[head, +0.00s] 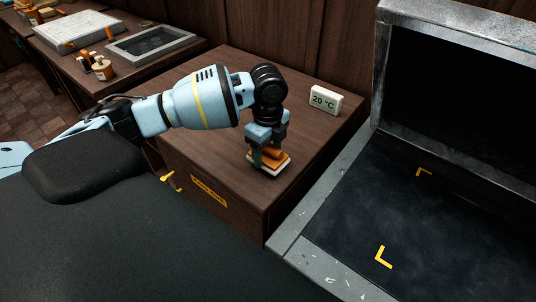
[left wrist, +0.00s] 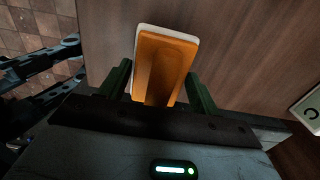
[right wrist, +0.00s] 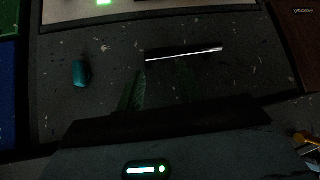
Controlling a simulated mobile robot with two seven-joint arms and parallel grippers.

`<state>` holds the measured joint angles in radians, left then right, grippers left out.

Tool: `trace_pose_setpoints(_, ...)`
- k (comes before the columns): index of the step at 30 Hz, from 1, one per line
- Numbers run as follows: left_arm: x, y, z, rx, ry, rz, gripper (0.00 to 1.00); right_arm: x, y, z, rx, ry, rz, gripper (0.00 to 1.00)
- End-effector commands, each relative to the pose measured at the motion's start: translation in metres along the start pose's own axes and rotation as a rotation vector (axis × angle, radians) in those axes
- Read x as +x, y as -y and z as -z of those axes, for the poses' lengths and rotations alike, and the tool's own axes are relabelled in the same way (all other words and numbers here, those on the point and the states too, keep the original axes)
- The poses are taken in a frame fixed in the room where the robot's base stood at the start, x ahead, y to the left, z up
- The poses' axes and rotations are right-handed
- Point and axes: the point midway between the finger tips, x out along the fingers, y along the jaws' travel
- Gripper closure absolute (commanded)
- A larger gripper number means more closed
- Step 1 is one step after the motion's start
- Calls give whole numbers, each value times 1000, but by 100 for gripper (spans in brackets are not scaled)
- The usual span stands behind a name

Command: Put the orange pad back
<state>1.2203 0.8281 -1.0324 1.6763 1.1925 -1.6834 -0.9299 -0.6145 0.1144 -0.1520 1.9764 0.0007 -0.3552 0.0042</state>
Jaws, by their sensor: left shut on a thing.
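The orange pad (head: 272,155), with a white underside, is at the front right of the brown wooden cabinet top (head: 215,140). My left gripper (head: 266,150) comes down from above and is shut on the pad's raised orange part. In the left wrist view the orange pad (left wrist: 160,65) lies between the two green fingers (left wrist: 158,85). I cannot tell whether its underside touches the wood. My right gripper (right wrist: 160,90) shows dimly in the right wrist view, its fingers apart with nothing seen between them.
A white "20 °C" block (head: 325,100) stands at the back right of the cabinet. A grey-framed hinged screen (head: 455,30) stands raised, with dark bed and yellow corner marks (head: 383,257) below. The right wrist view shows a teal object (right wrist: 82,73) and thin silver rod (right wrist: 185,54).

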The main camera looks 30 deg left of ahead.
Motion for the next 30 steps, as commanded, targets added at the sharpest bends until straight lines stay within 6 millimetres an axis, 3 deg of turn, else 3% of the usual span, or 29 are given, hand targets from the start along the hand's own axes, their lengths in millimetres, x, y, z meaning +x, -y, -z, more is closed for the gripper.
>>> trace_pose_setpoints(4, 19, 0, 0, 0, 0, 0, 58, 0, 0, 0, 0, 0, 0, 64)
trace_pose_setpoints(17, 25, 0, 0, 0, 0, 1, 58, 0, 0, 1, 0, -1, 0, 64)
trace_pose_setpoints(18, 24, 0, 0, 0, 0, 2, 32, 0, 0, 1, 0, -1, 0, 64)
trace_pose_setpoints(22, 24, 0, 0, 0, 0, 1, 15, 0, 0, 1, 0, -1, 0, 64)
trace_pose_setpoints(30, 24, 0, 0, 0, 0, 2, 15, 0, -1, 0, -4, -1, 0, 64)
